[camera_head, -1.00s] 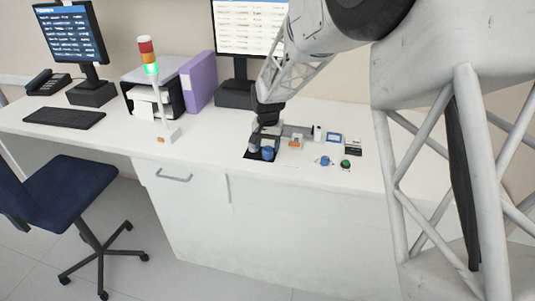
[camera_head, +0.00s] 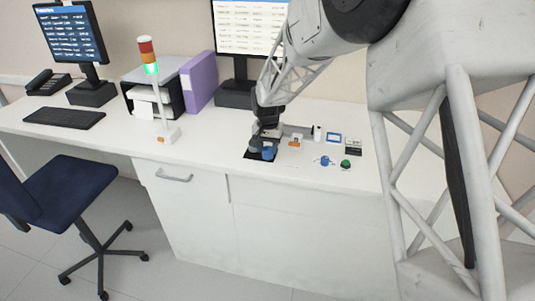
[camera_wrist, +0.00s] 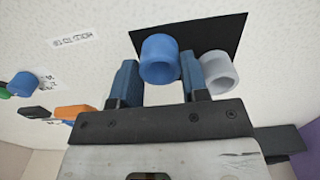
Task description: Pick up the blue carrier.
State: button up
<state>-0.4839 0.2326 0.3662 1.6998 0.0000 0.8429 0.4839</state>
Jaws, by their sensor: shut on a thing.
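A grey carrier (camera_wrist: 218,72) stands close beside the right finger in the wrist view.
A blue knob-like part (camera_head: 325,160), a green button (camera_head: 345,164) and an orange part (camera_head: 295,142) are on the white desk right of the mat. A signal tower (camera_head: 151,68) with its green light lit stands left. The desk front is clear.

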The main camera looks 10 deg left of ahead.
jog(key=shift+r, duration=0.2)
jog(key=shift+r, duration=2.55)
